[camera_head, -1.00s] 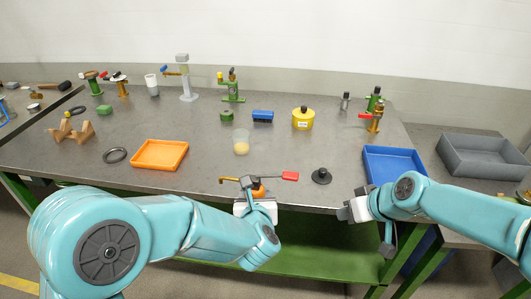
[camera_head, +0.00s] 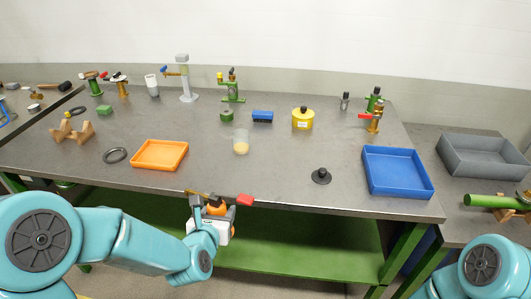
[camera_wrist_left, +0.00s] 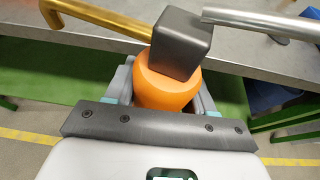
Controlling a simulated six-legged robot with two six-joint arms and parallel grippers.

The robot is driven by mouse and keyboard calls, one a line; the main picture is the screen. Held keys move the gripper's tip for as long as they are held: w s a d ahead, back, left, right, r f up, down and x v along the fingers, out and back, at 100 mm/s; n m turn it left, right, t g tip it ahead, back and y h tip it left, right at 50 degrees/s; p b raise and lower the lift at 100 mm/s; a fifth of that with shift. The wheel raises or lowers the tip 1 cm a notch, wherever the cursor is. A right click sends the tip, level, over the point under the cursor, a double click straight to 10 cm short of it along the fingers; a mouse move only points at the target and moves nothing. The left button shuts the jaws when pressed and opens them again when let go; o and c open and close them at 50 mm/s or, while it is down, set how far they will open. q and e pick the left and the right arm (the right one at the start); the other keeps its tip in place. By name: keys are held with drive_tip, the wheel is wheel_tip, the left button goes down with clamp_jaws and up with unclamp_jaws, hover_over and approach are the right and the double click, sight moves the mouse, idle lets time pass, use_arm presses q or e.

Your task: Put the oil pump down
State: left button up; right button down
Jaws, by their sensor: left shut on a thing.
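The oil pump (camera_head: 215,208) has an orange body, a dark square head, a brass spout to the left and a lever with a red grip to the right. My left gripper (camera_head: 211,214) is shut on its orange body at the table's front edge. In the left wrist view the orange body (camera_wrist_left: 166,86) sits between the fingers, with the dark head above it and the spout and grey lever out to the sides. The green lower shelf and floor show beneath it. My right gripper is out of view; only part of that arm shows at bottom right.
An orange tray (camera_head: 187,155), a black knobbed disc (camera_head: 321,177), a cup with yellow content (camera_head: 241,142) and a blue tray (camera_head: 431,189) stand on the table (camera_head: 280,185). The front middle between orange tray and disc is clear. A green cylinder (camera_head: 490,201) lies at right.

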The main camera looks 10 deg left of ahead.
use_arm(q)
drive_tip(key=shift+s+a+f, duration=0.15)
drive_tip(key=shift+s+a, duration=0.15)
drive_tip(key=shift+a, duration=0.3)
drive_tip(key=w+a+r+n+y, duration=0.5)
drive_tip(key=r, duration=0.4)
drive_tip(key=s+d+r+m+p, duration=0.1)
drive_tip(key=d+r, duration=0.6)
drive_tip(key=d, duration=0.3)
drive_tip(key=s+d+r+m+h+p, duration=0.1)
drive_tip(key=d+r, duration=0.7)
drive_tip(key=d, duration=0.3)
drive_tip(key=shift+r+h, duration=0.15)
drive_tip(key=shift+h, duration=0.15)
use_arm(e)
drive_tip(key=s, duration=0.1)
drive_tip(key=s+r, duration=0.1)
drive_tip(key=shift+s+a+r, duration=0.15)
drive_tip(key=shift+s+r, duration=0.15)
